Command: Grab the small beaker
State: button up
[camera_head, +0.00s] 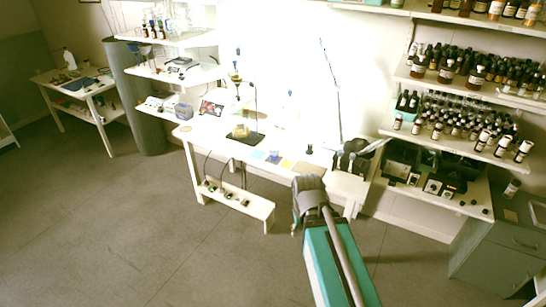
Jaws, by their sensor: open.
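I cannot clearly make out a small beaker; the glassware in this view is small and washed out by glare. A yellowish object (241,131) sits on a dark mat on the white workbench (206,131), and I cannot tell what it is. My arm reaches up from the bottom toward the bench front. My gripper (295,231) points down at the left of the grey wrist, in front of the bench. It is open, apart from the bench objects, and its fingers are mostly hidden.
Shelves at right hold rows of brown bottles (447,72). Dark devices (400,160) stand below them. Shelves at upper left hold more bottles (152,29). The grey floor (130,230) at left is clear.

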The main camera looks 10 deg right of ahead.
aim_at(274, 154)
jog(key=z, duration=0.1)
jog(key=i, duration=1)
jog(key=u, duration=0.05)
